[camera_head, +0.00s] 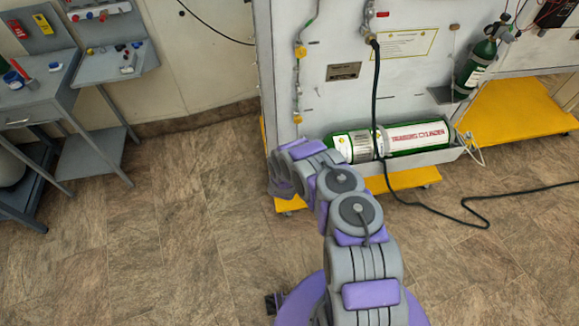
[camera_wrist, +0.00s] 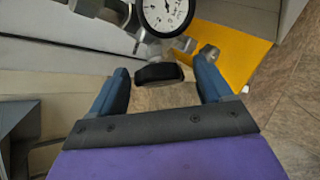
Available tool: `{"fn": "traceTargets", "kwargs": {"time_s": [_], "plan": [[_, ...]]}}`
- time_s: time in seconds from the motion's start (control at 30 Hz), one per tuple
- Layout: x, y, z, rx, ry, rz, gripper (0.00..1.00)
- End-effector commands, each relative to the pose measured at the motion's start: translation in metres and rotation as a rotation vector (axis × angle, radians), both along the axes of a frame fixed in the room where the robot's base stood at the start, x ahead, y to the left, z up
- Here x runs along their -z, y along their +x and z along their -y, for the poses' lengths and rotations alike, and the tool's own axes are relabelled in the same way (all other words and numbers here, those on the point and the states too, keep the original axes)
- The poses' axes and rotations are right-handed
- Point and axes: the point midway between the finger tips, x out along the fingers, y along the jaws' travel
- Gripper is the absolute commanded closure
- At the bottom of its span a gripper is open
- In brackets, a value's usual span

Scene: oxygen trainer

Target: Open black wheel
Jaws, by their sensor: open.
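The black wheel (camera_wrist: 158,75) shows in the wrist view as a dark, rounded knob below a metal fitting. A round white gauge (camera_wrist: 166,12) sits just above it. My gripper (camera_wrist: 166,80) is open, with one blue finger on each side of the wheel. In the head view my arm hides the wheel, and the gripper end is at the lower left corner of the white panel.
A white panel (camera_head: 345,72) stands ahead with a green cylinder (camera_head: 412,137) lying at its base. A black hose (camera_head: 377,85) hangs down and runs across the floor. A yellow base (camera_head: 520,110) is at right. Grey workbenches (camera_head: 110,65) stand at left. Floor between is clear.

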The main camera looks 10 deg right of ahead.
Motion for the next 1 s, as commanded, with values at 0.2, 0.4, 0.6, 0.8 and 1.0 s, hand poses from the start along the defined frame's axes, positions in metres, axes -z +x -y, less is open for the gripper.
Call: {"fn": "traceTargets", "kwargs": {"time_s": [0.2,0.4,0.6,0.8,1.0], "plan": [[0.0037,0.0073,0.0028,0.001,0.0,0.003,0.21],[0.0039,0.0071,0.0026,-0.001,0.0,0.002,0.21],[0.0041,0.0069,0.0024,0.0,0.0,0.001,0.36],[0.0044,0.0066,0.0023,-0.001,0.0,0.001,0.56],[0.0045,0.0065,0.0022,-0.001,0.0,0.001,0.72]]}}
